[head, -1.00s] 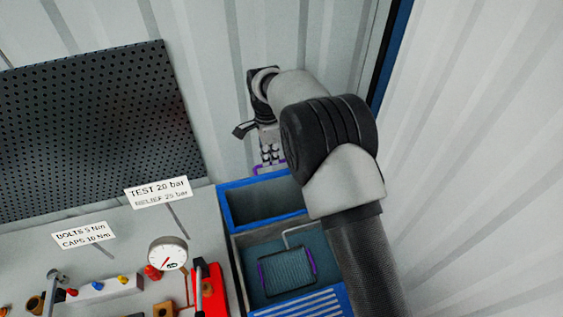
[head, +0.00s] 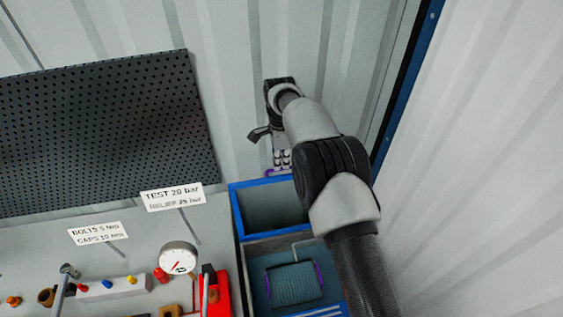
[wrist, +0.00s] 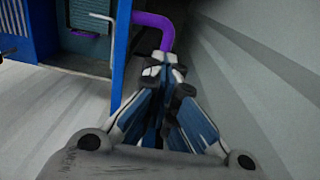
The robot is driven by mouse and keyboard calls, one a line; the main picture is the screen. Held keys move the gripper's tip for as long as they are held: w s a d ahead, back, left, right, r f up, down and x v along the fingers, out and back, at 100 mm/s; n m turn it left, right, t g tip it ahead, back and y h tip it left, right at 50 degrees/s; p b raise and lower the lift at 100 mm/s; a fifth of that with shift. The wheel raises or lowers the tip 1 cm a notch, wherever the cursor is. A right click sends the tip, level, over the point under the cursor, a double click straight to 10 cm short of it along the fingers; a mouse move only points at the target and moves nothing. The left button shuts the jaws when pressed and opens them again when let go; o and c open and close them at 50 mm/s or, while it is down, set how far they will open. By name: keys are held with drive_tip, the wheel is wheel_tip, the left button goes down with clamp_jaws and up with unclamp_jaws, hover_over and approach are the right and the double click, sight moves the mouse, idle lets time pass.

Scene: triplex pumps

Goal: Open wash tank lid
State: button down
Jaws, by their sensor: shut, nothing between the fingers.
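The blue wash tank (head: 256,238) stands right of the bench, with its teal inside and a basket (head: 294,283) with purple ends in view. A blue-rimmed panel (head: 234,210), which looks like the lid raised upright, stands at the tank's back. Its purple handle (head: 276,173) shows at the top edge. In the wrist view the panel (wrist: 123,60) is nearly edge-on, with the curved purple handle (wrist: 155,22) on its right side. My gripper (wrist: 164,62) is shut and empty, its tips close to the handle's end. I cannot tell whether they touch. My gripper (head: 282,158) is partly hidden by my arm in the head view.
The corrugated wall (head: 250,60) is close behind my gripper. A pegboard (head: 105,125) is on the left. The bench holds a gauge (head: 178,259), a red tool (head: 215,292) and signs. A bent rod (wrist: 112,45) shows over the tank.

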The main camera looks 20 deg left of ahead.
drive_tip(key=shift+s+d+f+g, duration=0.2)
drive_tip(key=shift+s+f, duration=0.15)
drive_tip(key=shift+f, duration=0.25)
drive_tip(key=shift+s+d+f+g, duration=0.1)
drive_tip(key=shift+s+d+f, duration=0.1)
drive_tip(key=shift+s+f, duration=0.25)
drive_tip(key=c, duration=2)
unclamp_jaws()
drive_tip(key=shift+d, duration=0.1)
drive_tip(key=o, duration=0.3)
drive_tip(key=shift+w+f, duration=0.15)
drive_tip(key=shift+w, duration=0.05)
drive_tip(key=shift+w+a+r, duration=0.1)
drive_tip(key=shift+a+r, duration=0.1)
drive_tip(key=shift+r, duration=0.05)
drive_tip(key=r, duration=1.2)
drive_tip(key=shift+w+a, duration=0.25)
drive_tip(key=shift+w, duration=0.1)
